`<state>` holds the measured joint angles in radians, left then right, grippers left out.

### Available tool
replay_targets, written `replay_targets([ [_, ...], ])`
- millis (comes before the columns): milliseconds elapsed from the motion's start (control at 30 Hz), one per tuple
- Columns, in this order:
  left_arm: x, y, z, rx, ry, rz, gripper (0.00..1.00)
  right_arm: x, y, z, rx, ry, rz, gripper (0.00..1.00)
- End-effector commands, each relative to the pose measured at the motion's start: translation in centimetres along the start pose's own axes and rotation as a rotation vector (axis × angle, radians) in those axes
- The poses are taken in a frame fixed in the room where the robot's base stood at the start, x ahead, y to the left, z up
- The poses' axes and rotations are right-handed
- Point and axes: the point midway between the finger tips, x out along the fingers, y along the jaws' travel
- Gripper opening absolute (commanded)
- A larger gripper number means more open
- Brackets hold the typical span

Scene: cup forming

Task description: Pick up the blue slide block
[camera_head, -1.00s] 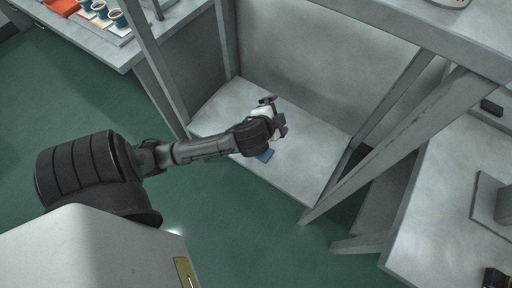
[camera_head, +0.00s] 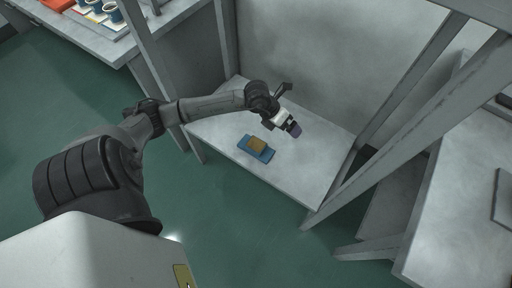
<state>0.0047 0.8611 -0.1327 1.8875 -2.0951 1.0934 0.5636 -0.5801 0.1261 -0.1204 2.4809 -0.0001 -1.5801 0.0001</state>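A flat blue piece (camera_head: 264,157) lies on the pale lower shelf (camera_head: 300,172), near its front left. A smaller yellow-brown block (camera_head: 257,144) rests on top of it. My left gripper (camera_head: 294,129) is above the shelf, to the right of and behind the blue piece, and apart from it. A small purplish patch shows at its fingertips. The fingers are too small and dark to tell open from shut or whether they hold anything. My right gripper is not in view.
Grey frame posts (camera_head: 410,125) stand at the right of the shelf and others at the left. A back panel (camera_head: 300,60) closes the shelf behind. A table with several blue cups (camera_head: 113,12) is at the upper left. The shelf's right part is clear.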

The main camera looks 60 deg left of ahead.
Motion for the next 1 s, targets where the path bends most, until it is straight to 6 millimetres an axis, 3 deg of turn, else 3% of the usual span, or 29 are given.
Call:
replay_targets([
  [100,-0.3,3.5,-2.2,-0.047,0.135,0.201,1.0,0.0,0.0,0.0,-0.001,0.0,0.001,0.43],
  [200,-1.1,5.5,-3.6,-0.095,0.217,0.333,1.0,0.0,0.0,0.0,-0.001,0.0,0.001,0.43],
  [533,-2.3,8.0,-5.9,-0.213,0.33,0.518,1.0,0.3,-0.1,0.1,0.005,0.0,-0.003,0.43],
  [667,-1.3,8.6,-6.5,-0.222,0.335,0.524,1.0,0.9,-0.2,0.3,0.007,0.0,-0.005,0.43],
  [1000,3.3,11.2,-8.6,-0.22,0.334,0.521,1.0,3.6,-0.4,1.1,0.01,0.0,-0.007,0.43],
])
